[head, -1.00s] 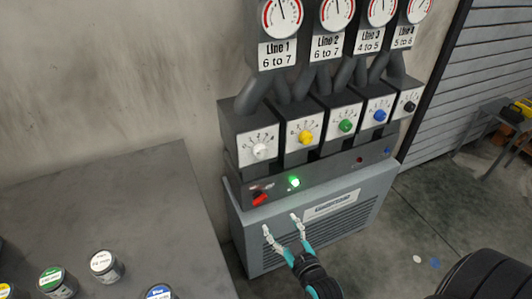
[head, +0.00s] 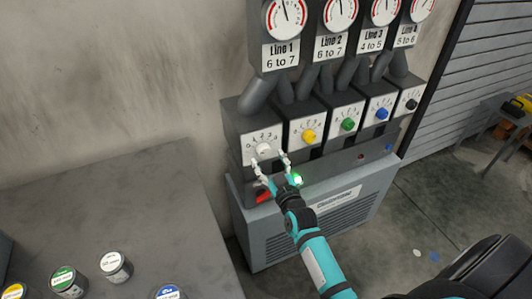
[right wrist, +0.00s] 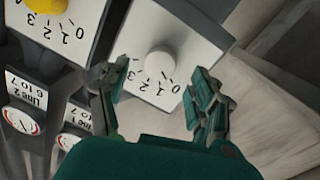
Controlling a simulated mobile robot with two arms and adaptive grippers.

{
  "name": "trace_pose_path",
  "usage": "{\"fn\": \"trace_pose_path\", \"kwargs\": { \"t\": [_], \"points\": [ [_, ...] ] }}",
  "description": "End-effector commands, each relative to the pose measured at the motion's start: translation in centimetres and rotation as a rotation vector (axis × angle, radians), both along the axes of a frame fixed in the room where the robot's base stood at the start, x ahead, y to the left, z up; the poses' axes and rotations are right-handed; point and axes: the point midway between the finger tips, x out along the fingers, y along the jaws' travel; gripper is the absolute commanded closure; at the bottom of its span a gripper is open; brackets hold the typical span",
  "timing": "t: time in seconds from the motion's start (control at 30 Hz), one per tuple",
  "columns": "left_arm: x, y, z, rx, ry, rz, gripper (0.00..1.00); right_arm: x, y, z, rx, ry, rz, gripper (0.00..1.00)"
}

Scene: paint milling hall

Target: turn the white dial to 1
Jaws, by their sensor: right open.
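The white dial (head: 263,149) is on the leftmost panel of the dial row, under the Line 1 gauge. It also shows in the right wrist view (right wrist: 160,62), on a white plate (right wrist: 180,30) marked 0 to 4. I cannot read its setting clearly. My right gripper (head: 269,159) is open just in front of the dial, and its fingers (right wrist: 160,92) sit on either side, below the knob in the wrist view. It appears apart from the dial. My left gripper is not in view.
Yellow (head: 308,136), green (head: 347,124), blue (head: 381,114) and black (head: 410,104) dials continue to the right. A red switch (head: 263,196) and a lit green lamp (head: 297,179) are below. A grey table (head: 110,200) with several paint cans stands at left.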

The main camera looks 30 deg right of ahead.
Motion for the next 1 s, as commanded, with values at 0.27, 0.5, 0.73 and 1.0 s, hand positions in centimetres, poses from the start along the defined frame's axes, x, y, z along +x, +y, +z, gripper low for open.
{"fn": "trace_pose_path", "kwargs": {
  "t": [0.27, 0.5, 0.73, 1.0],
  "points": [
    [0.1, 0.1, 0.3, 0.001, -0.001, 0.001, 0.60, 3.1, -0.4, 0.1, -0.001, -0.001, 0.000, 0.36],
    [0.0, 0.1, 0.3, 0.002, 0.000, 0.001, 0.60, 3.4, -0.4, 0.0, -0.001, 0.000, 0.000, 0.36],
    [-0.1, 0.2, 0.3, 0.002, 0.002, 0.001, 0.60, 3.4, -0.4, 0.0, -0.001, 0.000, 0.000, 0.54],
    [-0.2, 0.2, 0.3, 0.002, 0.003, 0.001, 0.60, 3.3, -0.4, 0.0, 0.000, 0.000, 0.000, 0.90]
  ]
}}
